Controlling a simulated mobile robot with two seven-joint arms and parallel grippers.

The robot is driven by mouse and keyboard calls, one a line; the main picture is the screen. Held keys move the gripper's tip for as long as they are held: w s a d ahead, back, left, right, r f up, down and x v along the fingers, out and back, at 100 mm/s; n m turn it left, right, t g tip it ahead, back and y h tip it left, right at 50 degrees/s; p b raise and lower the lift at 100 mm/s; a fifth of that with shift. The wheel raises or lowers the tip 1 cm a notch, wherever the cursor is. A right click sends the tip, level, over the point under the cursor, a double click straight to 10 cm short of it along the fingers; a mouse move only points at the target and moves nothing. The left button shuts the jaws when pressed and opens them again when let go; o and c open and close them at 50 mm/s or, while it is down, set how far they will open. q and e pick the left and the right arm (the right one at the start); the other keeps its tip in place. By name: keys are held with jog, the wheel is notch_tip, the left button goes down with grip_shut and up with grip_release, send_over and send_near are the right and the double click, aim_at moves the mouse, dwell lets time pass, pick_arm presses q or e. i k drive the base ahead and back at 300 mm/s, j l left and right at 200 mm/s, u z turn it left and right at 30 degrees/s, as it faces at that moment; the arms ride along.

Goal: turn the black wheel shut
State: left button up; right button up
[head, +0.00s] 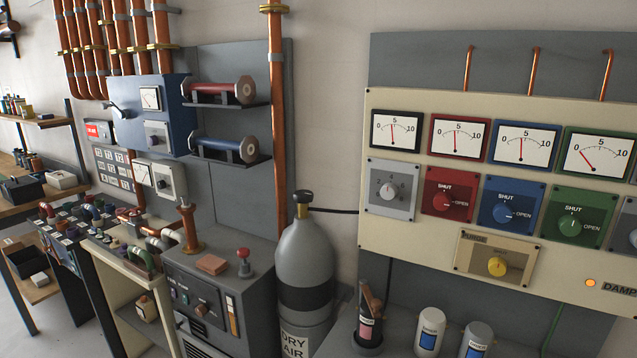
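A small black wheel (303,196) sits on the brass valve at the top of a grey gas cylinder (303,256). The cylinder stands upright near the middle of the head view, with a dark band around it and a label reading "DRY AIR" at its foot. A thin dark hose runs right from the valve toward the panel. The picture does not show whether the valve is open or shut. Neither of my grippers is in the head view.
A grey cabinet (205,275) with a red-topped knob (243,256) stands left of the cylinder. A copper pipe (277,130) rises behind it. A cream panel (400,225) with meters and knobs hangs at right, above white and grey canisters (430,331).

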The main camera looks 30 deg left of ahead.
aim_at(304, 196)
jog(key=j, duration=0.5)
jog(key=i+j+u, duration=0.15)
jog(key=j, duration=0.85)
jog(key=i+j+u, duration=0.15)
jog(key=j, duration=0.35)
